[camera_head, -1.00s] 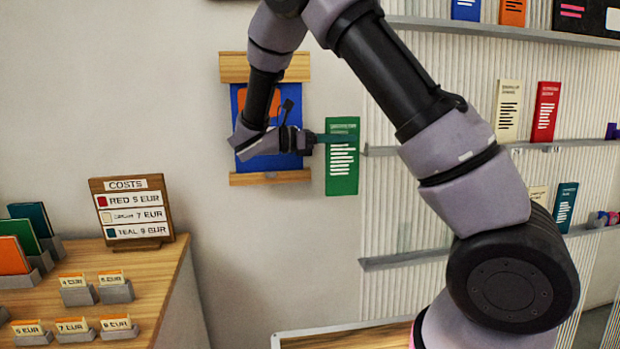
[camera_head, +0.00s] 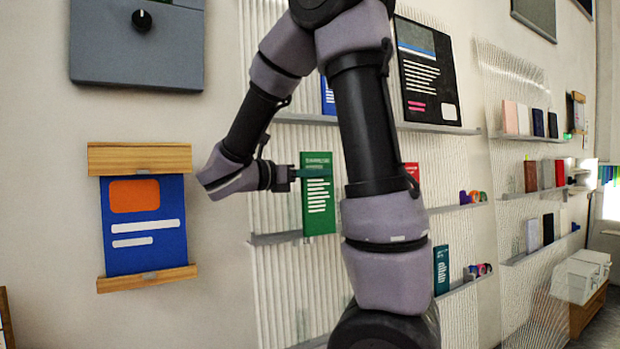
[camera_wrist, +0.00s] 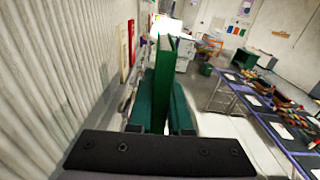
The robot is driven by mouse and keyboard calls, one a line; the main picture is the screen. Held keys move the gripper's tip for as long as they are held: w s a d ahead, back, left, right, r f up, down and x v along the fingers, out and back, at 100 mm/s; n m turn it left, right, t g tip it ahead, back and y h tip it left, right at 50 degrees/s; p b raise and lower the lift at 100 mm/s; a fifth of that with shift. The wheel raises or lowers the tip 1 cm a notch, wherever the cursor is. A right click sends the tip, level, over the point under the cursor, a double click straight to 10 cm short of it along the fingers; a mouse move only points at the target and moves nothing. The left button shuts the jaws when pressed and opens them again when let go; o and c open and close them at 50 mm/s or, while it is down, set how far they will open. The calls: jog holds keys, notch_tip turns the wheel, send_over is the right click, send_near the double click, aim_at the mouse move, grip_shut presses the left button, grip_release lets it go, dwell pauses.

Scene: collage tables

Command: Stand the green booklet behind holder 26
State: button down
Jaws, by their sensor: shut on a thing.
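The green booklet (camera_head: 318,205) is upright, its front with white text lines facing the head camera. My gripper (camera_head: 300,172) is shut on its upper left edge and holds it in front of the ribbed wall panel. In the wrist view the booklet (camera_wrist: 165,75) shows edge-on between the two green fingers of my gripper (camera_wrist: 160,105). I cannot make out a number 26 on any holder. A grey ledge (camera_head: 275,238) runs along the panel near the booklet's lower part; I cannot tell whether they touch.
A blue poster (camera_head: 145,258) hangs at the left. Behind my arm are a red booklet (camera_head: 412,171) and a teal booklet (camera_head: 441,270) on ledges. More shelves with books stand at the right. The wrist view shows a long table (camera_wrist: 270,120) across the aisle.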

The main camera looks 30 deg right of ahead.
jog(key=shift+w+a+f, duration=0.1)
jog(key=shift+w+f, duration=0.1)
jog(key=shift+w, duration=1.85)
jog(key=shift+w+a+f, duration=0.1)
jog(key=shift+w+f, duration=0.05)
jog(key=shift+w, duration=1.85)
jog(key=shift+w+a+f, duration=0.1)
jog(key=shift+w+f, duration=0.1)
jog(key=shift+w, duration=1.85)
jog(key=shift+f, duration=0.15)
jog(key=shift+f, duration=0.45)
jog(key=shift+s+f, duration=0.1)
jog(key=shift+f, duration=0.05)
jog(key=shift+f, duration=0.35)
jog(key=c, duration=0.8)
grip_release()
jog(key=shift+o, duration=0.2)
